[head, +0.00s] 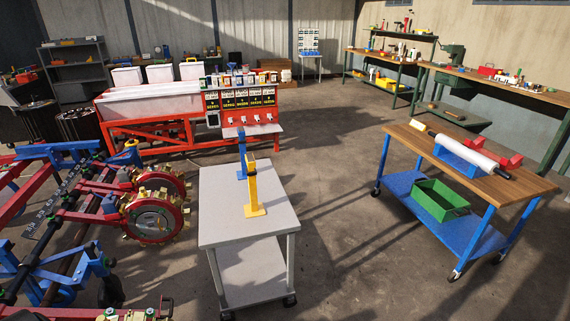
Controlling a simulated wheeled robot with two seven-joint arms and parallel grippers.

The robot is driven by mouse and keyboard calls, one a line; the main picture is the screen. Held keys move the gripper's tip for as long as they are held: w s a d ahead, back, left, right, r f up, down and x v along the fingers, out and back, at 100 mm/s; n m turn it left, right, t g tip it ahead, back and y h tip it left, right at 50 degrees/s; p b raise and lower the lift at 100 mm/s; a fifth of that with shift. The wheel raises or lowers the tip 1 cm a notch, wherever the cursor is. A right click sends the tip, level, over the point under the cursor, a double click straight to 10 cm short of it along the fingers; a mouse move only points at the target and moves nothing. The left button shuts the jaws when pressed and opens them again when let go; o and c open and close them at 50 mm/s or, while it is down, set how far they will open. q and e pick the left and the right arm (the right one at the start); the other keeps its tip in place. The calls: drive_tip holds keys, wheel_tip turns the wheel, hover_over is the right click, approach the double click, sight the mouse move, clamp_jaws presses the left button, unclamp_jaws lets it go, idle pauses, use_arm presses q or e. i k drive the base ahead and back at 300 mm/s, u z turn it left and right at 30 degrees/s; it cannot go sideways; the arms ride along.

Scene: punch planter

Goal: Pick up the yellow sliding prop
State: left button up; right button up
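A yellow upright prop (252,190) with a flat foot stands on the pale grey top of a small wheeled cart (222,222), in the middle of the head view. A blue upright prop (242,150) stands behind it near the cart's far edge. Neither of my grippers shows in the head view.
A red and blue planter machine (150,215) stands close left of the cart. A wood-topped blue trolley (418,143) with a green bin (440,199) stands at right. A red-framed seed machine (190,105) is behind. Open floor (345,225) lies between cart and trolley.

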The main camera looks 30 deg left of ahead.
sight(255, 208)
drive_tip(key=i, duration=0.8)
drive_tip(key=u, duration=1.4)
drive_tip(key=i, duration=1)
